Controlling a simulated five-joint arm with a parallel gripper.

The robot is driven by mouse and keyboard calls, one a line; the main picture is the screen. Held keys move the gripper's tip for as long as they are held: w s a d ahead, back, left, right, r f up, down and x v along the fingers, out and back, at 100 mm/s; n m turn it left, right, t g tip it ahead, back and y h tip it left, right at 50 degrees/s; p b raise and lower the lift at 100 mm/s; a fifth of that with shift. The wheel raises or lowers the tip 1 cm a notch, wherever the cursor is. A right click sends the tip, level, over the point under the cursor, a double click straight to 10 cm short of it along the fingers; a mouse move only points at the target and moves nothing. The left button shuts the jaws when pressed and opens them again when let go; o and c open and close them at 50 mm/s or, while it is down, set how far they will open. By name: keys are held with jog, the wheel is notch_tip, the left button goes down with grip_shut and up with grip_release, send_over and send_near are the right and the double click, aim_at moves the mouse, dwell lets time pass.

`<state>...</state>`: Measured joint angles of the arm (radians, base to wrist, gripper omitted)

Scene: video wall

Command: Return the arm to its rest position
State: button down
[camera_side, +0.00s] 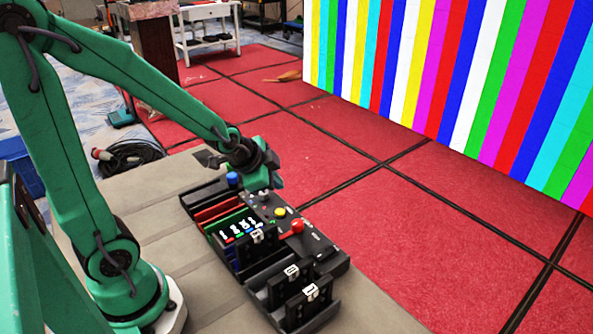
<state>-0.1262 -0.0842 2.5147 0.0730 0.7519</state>
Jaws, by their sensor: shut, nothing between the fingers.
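My green arm reaches from its base at the lower left over the work table. My gripper (272,178) is at the arm's end, above the far end of a black control panel (322,246). It is shut and empty, and its fingers are small and dark in this view. I cannot tell whether it touches the panel. The panel carries a red button (297,226), a yellow button (280,212) and a blue knob (232,179) at its far left corner.
Black trays with labelled blocks (291,271) stand at the panel's near side. The beige table (175,212) is clear left of them. A striped video wall (450,75) stands behind a red floor (400,235). A coiled black cable (130,157) lies beyond the table.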

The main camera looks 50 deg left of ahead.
jog(key=s+d+r+n+g, duration=0.1)
jog(key=s+d+r+n, duration=0.1)
jog(key=s+r, duration=0.4)
jog(key=s+d+r+n+h, duration=0.1)
jog(key=s+d+r+n, duration=0.1)
jog(key=s+r+n, duration=0.3)
jog(key=s+r, duration=0.1)
jog(key=s, duration=0.1)
jog(key=shift+s+d+g, duration=0.3)
jog(key=shift+s+g, duration=0.05)
jog(key=shift+g, duration=0.05)
jog(key=shift+f, duration=0.1)
dwell(2.4)
